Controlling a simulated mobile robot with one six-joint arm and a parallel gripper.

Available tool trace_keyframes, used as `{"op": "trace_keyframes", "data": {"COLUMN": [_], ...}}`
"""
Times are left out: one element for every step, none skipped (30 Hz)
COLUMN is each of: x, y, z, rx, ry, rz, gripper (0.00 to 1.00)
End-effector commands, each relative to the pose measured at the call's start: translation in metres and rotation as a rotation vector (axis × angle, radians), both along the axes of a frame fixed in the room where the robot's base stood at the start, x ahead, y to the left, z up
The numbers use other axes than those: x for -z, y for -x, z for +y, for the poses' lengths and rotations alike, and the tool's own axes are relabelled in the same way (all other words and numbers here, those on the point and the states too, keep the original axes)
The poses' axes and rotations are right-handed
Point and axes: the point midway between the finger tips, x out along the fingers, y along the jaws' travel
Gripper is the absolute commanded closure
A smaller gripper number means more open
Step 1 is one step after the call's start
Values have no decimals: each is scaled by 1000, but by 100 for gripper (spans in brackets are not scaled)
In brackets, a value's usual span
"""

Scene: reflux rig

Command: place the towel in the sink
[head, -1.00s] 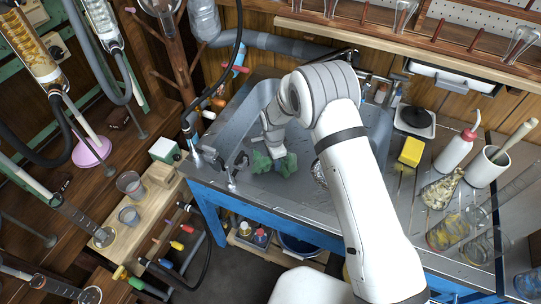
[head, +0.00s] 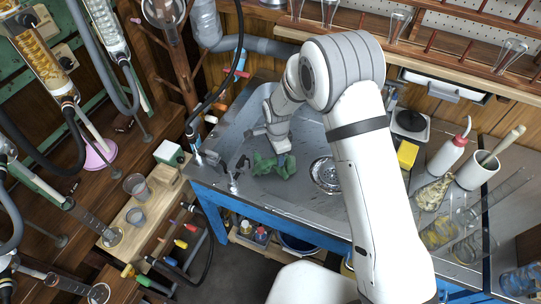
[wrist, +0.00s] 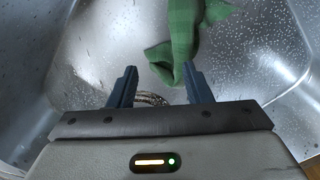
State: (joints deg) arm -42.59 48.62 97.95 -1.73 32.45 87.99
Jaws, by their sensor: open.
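The green towel (head: 276,168) lies crumpled in the metal sink (head: 235,140), on the basin floor near its front left. In the wrist view the towel (wrist: 184,38) hangs down from the top edge of the picture, and its lower end comes close to the right fingertip. My gripper (wrist: 160,82) is open, with both fingers apart and no cloth held between them. In the head view my gripper (head: 283,147) is just above and behind the towel. I cannot tell whether a finger still touches it.
A round metal drain (head: 325,173) lies right of the towel. A tap (head: 235,175) stands at the sink's front left rim. The basin behind the towel is clear.

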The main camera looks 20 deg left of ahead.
Motion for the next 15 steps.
{"op": "trace_keyframes", "data": {"x": [1,1,1,1,0,0,0,0,-1,-1,-1,-2,-2,-2,-3], "y": [0,-1,-2,-3,-4,-7,-10,-13,-17,-21,-26,-32,-37,-41,-48], "z": [0,0,-1,-1,-2,-4,-6,-8,-11,-13,-16,-19,-22,-25,-30], "rx": [0,0,0,0,1,1,2,3,4,3,4,5,4,4,5], "ry": [0,0,0,0,0,0,0,0,0,0,-1,-2,-2,-1,-1], "rz": [0,0,0,0,0,0,0,0,0,0,-1,-1,-1,-1,-1], "gripper": [59,62,65,68,70,73,76,78,82,84,86,90,92,95,98]}}
